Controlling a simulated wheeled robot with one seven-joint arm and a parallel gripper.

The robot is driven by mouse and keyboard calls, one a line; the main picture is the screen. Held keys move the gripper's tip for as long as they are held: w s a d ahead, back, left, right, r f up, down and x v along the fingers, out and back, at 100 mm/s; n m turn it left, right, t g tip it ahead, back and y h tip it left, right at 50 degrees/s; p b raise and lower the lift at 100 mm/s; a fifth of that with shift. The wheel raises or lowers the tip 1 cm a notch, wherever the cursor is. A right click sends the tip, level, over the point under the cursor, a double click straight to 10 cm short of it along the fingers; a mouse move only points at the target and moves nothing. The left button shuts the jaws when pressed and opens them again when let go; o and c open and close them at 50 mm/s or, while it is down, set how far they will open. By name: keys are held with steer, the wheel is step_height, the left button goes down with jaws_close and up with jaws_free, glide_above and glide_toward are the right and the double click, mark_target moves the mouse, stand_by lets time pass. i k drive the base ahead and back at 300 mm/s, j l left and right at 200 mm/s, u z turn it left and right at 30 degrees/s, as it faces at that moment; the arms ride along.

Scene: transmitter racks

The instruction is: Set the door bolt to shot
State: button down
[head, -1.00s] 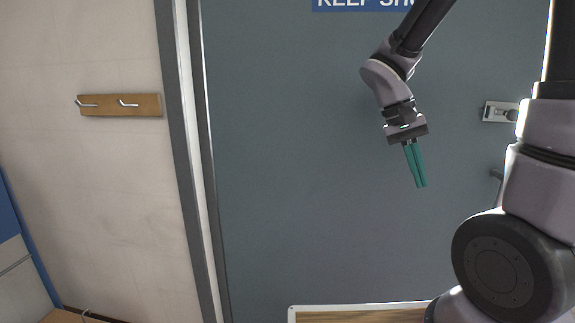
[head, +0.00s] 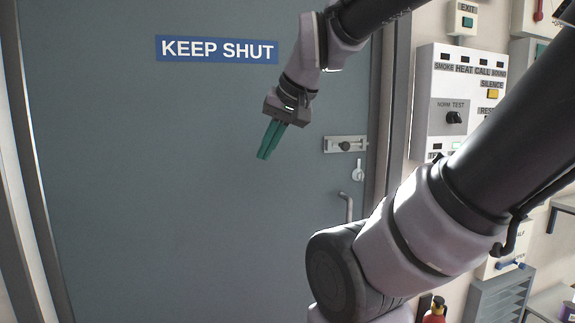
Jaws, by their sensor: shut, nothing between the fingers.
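The door bolt (head: 346,144) is a small metal slide bolt with a dark round knob, on a pale plate near the right edge of the grey door (head: 150,190). Whether its bar reaches into the frame is too small to tell. My gripper (head: 265,157) has green fingers, shut and empty, pointing down and left. In the picture it is left of the bolt and about level with it, apart from it.
A keyhole plate (head: 358,170) and a door handle (head: 347,207) are below the bolt. A blue KEEP SHUT sign (head: 217,49) is on the door. A white alarm panel (head: 458,95) hangs on the wall at right. My arm covers the lower right.

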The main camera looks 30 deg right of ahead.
mark_target(344, 146)
steer(key=k+j+z, duration=0.1)
steer(key=k+z, duration=0.65)
steer(key=z, duration=0.15)
